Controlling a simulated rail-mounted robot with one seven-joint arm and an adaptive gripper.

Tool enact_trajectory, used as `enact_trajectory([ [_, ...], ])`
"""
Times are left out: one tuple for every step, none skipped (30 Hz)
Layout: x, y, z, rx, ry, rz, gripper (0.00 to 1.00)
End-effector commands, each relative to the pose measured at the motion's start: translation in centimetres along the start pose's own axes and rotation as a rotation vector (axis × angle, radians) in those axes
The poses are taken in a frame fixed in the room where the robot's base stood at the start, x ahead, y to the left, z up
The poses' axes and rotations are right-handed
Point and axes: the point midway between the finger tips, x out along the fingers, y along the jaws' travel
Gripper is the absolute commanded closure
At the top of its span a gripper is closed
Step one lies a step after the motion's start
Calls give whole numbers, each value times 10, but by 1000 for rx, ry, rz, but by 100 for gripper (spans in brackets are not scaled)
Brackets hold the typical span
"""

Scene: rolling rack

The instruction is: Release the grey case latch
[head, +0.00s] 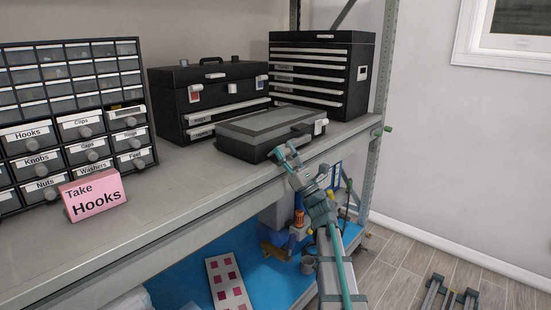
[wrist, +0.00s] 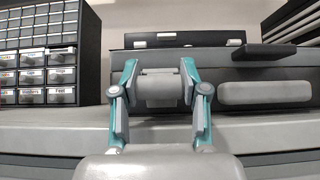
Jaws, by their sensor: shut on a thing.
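The grey case (head: 255,128) is a low, dark, closed box with a grey lid panel, lying on the shelf. Its front also shows in the wrist view (wrist: 225,73). My gripper (head: 284,153) is at the case's front face. In the wrist view, my gripper's (wrist: 160,90) teal-and-grey fingers are closed on either side of a light grey latch (wrist: 160,88) on that front. The fingers partly cover the latch, so I cannot tell whether it is fastened.
A black toolbox (head: 190,105) stands behind the case, and a drawer chest (head: 320,75) stands behind right. A labelled drawer cabinet (head: 70,115) and a pink "Take Hooks" sign (head: 93,196) are at left. The shelf's front (head: 175,195) left of the case is clear.

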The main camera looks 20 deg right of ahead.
Motion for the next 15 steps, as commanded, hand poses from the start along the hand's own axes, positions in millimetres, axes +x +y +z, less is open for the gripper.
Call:
enact_trajectory([
  [0,-1,0,-1,-4,-1,100],
  [0,-1,1,-2,-5,-1,100],
  [0,-2,1,-2,-6,-1,100],
  [0,-2,1,-2,-6,-1,100],
  [0,-2,1,-2,-6,-1,100],
  [0,-2,1,-2,-6,-1,100],
  [0,-2,1,-2,-6,-1,100],
  [0,-2,1,-2,-6,-1,100],
  [0,-2,1,-2,-6,-1,100],
  [0,-2,1,-2,-6,-1,100],
  [0,-2,1,-2,-6,-1,100],
  [0,-2,1,-2,-6,-1,100],
  [0,-2,1,-2,-6,-1,51],
  [0,-2,1,-2,-6,-1,46],
  [0,-2,1,-2,-6,-1,39],
])
